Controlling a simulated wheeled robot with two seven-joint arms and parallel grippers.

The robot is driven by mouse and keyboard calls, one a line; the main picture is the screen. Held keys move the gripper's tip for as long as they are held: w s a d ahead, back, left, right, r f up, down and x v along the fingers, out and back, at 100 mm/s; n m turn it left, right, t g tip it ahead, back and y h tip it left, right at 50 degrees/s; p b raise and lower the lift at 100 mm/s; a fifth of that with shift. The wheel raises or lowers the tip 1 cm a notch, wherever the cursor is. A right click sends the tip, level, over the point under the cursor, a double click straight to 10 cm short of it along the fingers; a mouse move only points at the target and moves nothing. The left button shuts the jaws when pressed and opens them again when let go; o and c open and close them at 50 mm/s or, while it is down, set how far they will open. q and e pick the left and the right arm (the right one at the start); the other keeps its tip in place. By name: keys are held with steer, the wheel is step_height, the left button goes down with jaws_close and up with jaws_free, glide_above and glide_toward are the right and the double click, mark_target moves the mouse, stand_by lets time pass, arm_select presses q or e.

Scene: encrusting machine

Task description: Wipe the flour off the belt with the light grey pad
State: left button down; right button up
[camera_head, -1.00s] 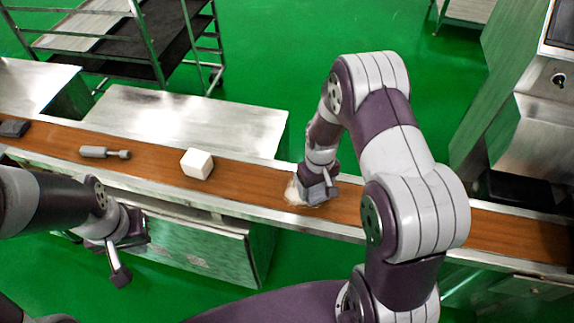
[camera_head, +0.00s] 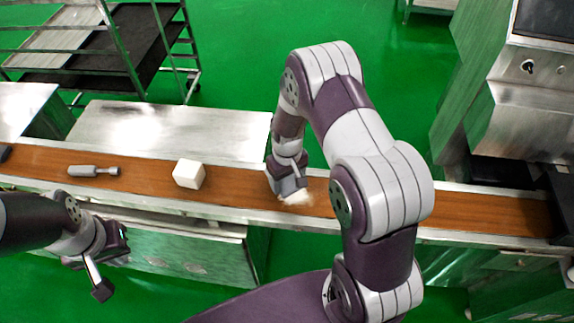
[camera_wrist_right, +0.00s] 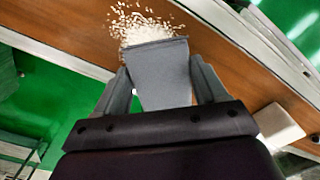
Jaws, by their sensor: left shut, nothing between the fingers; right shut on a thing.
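The light grey pad (camera_wrist_right: 160,75) is held between the fingers of my right gripper (camera_wrist_right: 158,88), which is shut on it. In the head view my right gripper (camera_head: 287,188) is low over the brown belt (camera_head: 440,190). A pale patch of flour (camera_head: 298,198) lies on the belt just right of it. In the right wrist view the flour (camera_wrist_right: 138,24) shows as loose white grains along the pad's far edge. Whether the pad touches the belt is not clear. My left gripper (camera_head: 102,290) is shut and empty, in front of the belt at lower left.
A white block (camera_head: 189,174) and a grey handled tool (camera_head: 93,171) lie on the belt to the left. A dark item (camera_head: 4,152) is at the far left edge. A steel machine (camera_head: 525,110) stands at the right, and a rack (camera_head: 110,45) stands behind.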

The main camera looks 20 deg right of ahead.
steer(key=r+p, duration=0.2)
steer(key=r, duration=0.1)
steer(key=shift+w+a, duration=0.1)
steer(key=shift+a, duration=0.1)
steer(key=shift+r, duration=0.3)
steer(key=shift+d+r+p, duration=0.15)
steer(key=shift+r+p, duration=0.2)
steer(key=shift+p, duration=0.15)
